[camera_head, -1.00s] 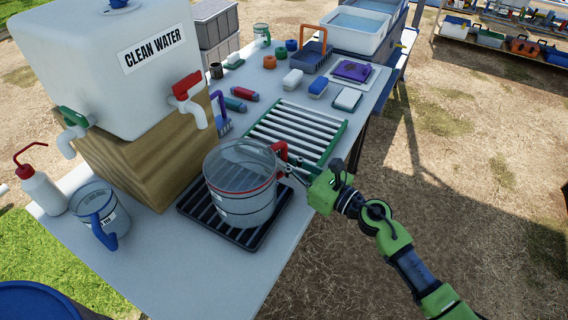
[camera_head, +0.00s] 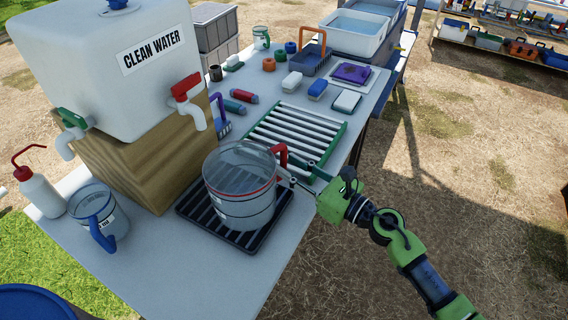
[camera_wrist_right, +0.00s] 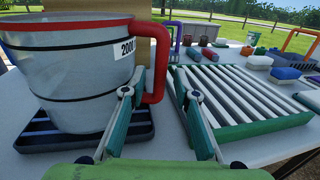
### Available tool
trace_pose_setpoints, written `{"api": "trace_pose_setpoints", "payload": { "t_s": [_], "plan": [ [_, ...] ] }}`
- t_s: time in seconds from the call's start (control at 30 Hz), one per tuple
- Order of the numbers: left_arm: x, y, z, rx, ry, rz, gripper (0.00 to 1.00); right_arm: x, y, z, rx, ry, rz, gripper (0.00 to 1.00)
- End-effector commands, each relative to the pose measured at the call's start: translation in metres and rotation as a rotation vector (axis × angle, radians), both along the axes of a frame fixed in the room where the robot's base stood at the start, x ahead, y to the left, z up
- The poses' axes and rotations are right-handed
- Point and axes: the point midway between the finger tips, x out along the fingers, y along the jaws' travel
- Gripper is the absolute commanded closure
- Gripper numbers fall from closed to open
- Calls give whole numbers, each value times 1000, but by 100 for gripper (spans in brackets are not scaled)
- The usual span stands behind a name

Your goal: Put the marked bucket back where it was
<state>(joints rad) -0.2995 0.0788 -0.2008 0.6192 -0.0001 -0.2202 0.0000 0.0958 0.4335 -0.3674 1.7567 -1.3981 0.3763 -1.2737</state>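A clear bucket with a red band, black lines and a red handle (camera_head: 240,197) stands upright on a black slatted tray (camera_head: 190,211), below and right of the red tap. In the right wrist view the bucket (camera_wrist_right: 75,75) shows part of a label; its red handle (camera_wrist_right: 162,48) lies just ahead of my fingers. My right gripper (camera_head: 300,172) is open beside the handle, its fingers spread apart in the right wrist view (camera_wrist_right: 158,88). It holds nothing. A second bucket with a blue handle (camera_head: 92,207) stands at the left. My left gripper is not in view.
A white CLEAN WATER tank (camera_head: 105,75) with red and green taps stands on a wooden block (camera_head: 165,160). A green-framed rack (camera_head: 293,130) lies behind the bucket. A wash bottle (camera_head: 42,192) stands far left. The table's front is clear.

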Motion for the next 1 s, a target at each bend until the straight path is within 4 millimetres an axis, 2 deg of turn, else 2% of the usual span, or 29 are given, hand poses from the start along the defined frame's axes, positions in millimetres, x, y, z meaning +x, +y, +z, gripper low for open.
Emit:
{"api": "trace_pose_setpoints", "payload": {
  "t_s": [0.1, 0.3, 0.87, 1.0],
  "plan": [
    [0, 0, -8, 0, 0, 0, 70, -16, -16, -4, -4, 1, 0, 72],
    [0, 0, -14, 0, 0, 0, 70, -32, -31, -2, -1, 1, 0, 72],
    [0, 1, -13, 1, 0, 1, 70, -34, -34, 1, 1, -1, 0, 72],
    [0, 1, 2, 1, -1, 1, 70, -34, -34, 17, 1, -1, 0, 72]
  ]
}}
